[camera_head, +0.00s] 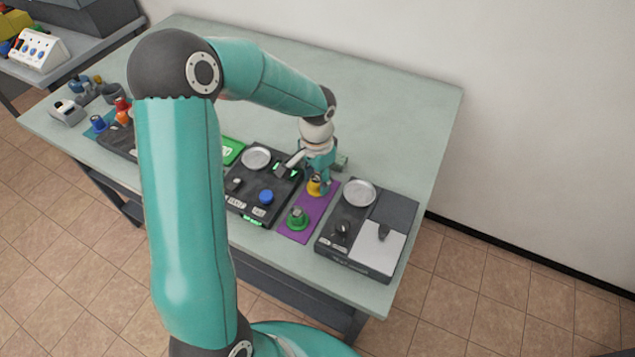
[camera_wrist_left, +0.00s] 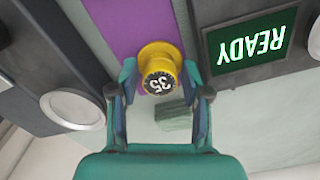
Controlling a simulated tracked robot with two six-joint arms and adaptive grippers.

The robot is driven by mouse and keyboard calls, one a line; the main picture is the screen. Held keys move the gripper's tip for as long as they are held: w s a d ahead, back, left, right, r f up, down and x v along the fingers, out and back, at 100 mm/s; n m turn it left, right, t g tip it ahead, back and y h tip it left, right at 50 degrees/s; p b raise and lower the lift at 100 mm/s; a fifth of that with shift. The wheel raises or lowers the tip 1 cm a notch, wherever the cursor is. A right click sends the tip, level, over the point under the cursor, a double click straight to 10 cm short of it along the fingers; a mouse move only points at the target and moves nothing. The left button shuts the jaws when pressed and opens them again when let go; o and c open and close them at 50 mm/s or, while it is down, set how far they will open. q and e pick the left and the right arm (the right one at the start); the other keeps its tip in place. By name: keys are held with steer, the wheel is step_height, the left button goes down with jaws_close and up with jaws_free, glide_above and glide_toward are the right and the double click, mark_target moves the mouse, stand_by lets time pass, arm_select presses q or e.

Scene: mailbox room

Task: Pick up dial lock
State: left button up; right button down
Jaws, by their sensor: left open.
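The dial lock (camera_head: 314,187) is a yellow knob-like piece with a black top face numbered 35. It stands on a purple mat (camera_head: 318,206) on the table. In the left wrist view the dial lock (camera_wrist_left: 158,64) sits between the two fingers of my left gripper (camera_wrist_left: 159,80). There is a gap on each side, and the fingers are open. In the head view my left gripper (camera_head: 321,184) reaches down at the dial lock and partly hides it. My right gripper is not in view.
A green knob piece (camera_head: 297,218) stands on the same mat. A black device (camera_head: 343,250) with a round plate is to the right, another with a blue knob (camera_head: 266,197) to the left. A green READY screen (camera_wrist_left: 257,47) is close by. The table's back is clear.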

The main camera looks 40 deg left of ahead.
arm_select(q)
steer(key=shift+f, duration=0.35)
jaws_close()
steer(key=shift+r, duration=0.1)
